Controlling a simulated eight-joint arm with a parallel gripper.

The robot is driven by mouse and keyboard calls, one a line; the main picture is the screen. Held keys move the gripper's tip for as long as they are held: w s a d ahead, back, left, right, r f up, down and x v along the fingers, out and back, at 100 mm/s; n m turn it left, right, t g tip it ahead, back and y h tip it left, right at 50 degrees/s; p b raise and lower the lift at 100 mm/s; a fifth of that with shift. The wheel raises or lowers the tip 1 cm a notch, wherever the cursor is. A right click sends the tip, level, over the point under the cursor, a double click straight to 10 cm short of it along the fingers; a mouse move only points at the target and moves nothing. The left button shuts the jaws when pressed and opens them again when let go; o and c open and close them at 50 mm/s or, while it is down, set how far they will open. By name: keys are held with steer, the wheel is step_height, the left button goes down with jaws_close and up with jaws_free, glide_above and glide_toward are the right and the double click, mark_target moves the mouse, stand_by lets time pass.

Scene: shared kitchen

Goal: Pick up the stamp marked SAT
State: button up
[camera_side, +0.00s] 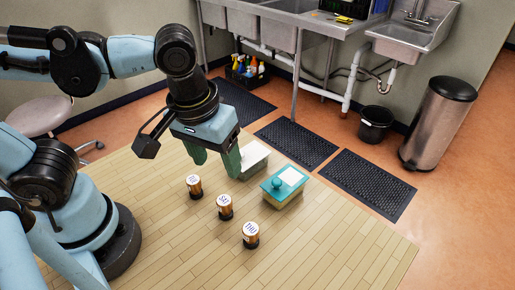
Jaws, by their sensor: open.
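Three small copper-coloured stamps with dark bases and white labelled tops stand upright in a diagonal row on the wooden table (330,250). They are the left stamp (195,190), the middle stamp (225,211) and the right stamp (251,240). The right label looks like THU. The left and middle labels are too small to read surely, so I cannot tell which is SAT. My gripper (214,162) is open, with green fingers pointing down. It hangs above the table, behind the row in the picture, apart from the stamps. Nothing shows between its fingers.
A teal-lidded box (276,194) with a white pad and a knob stands right of the stamps. A white-topped box (254,158) is behind it, partly hidden by a gripper finger. The front and right of the table are clear. Sinks, mats and bins are beyond the table.

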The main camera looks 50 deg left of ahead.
mark_target(224, 200)
steer(key=shift+n+g+y, duration=0.3)
steer(key=shift+w+d+f, duration=0.1)
steer(key=shift+d+f, duration=0.05)
steer(key=shift+f, duration=2.8)
steer(key=shift+w+d+f, duration=0.1)
steer(key=shift+d+f, duration=0.05)
steer(key=shift+f, duration=2.75)
steer(key=shift+c, duration=0.2)
steer(key=c, duration=1.1)
steer(key=shift+r, duration=0.2)
